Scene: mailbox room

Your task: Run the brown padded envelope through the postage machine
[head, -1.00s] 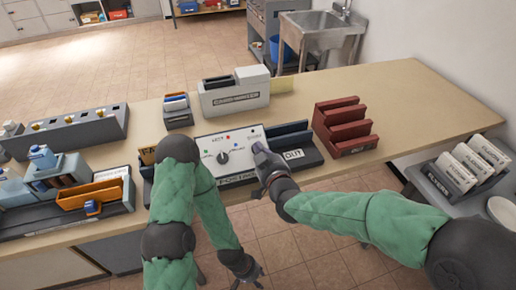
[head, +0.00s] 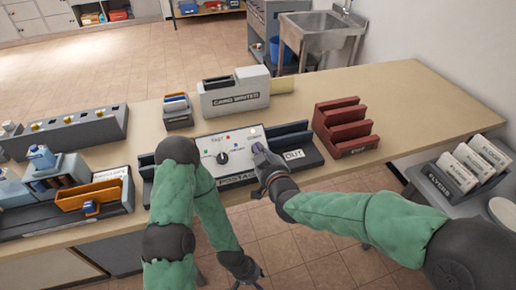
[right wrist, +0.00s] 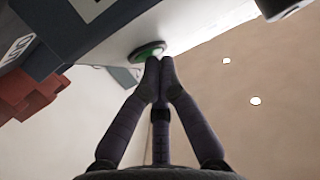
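The grey postage machine (head: 228,150) stands at the table's front edge, with a dial and small coloured lights on its panel. Its tray marked OUT (head: 294,155) is on the right; my left arm partly hides the dark left tray (head: 147,171). My right gripper (head: 259,149) is at the panel's right edge. In the right wrist view its fingertips (right wrist: 159,65) are together, empty, at a green button (right wrist: 147,51), touching or almost touching it. My left gripper (head: 246,275) hangs low in front of the table, fingers apart and empty. I cannot make out the brown padded envelope.
A card writer (head: 233,95) and a small card holder (head: 178,112) stand behind the machine. A red rack (head: 346,128) is to the right, an orange tray (head: 90,195) to the left. A flyer stand (head: 455,178) is far right. The table's right part is clear.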

